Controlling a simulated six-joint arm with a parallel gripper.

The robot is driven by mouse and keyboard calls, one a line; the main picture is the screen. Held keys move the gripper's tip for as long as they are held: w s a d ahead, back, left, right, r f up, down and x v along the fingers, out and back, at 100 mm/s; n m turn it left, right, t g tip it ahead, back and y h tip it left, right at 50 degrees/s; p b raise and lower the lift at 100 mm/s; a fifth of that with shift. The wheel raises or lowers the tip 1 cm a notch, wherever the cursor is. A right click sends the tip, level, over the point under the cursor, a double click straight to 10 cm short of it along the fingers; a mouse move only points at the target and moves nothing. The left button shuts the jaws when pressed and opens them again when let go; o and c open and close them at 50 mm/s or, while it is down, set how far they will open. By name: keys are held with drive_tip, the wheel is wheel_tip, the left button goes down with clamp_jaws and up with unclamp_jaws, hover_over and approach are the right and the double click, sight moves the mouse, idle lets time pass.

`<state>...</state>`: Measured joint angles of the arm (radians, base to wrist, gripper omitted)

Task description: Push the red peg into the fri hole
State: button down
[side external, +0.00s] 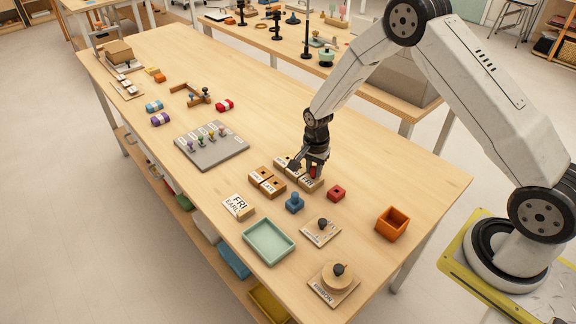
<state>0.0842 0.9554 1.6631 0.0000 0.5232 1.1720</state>
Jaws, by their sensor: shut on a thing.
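My gripper (314,160) points down over the group of labelled wooden hole blocks near the middle front of the table. It is shut on the red peg (313,171), of which a small red part shows between the fingers. The peg is upright, right above or at the block marked FRI (308,184). I cannot tell whether its lower end is in the hole. The fingers hide the top of that block and part of the blocks behind it.
A green tray (268,242), an orange box (392,223) and a grey pegged board (212,147) stand around. Table is clear right of the gripper.

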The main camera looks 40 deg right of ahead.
drive_tip(key=shift+f, duration=0.3)
idle(0.5)
drive_tip(key=shift+c, duration=2.1)
unclamp_jaws()
drive_tip(key=shift+r, duration=0.15)
drive_tip(key=shift+r, duration=2.9)
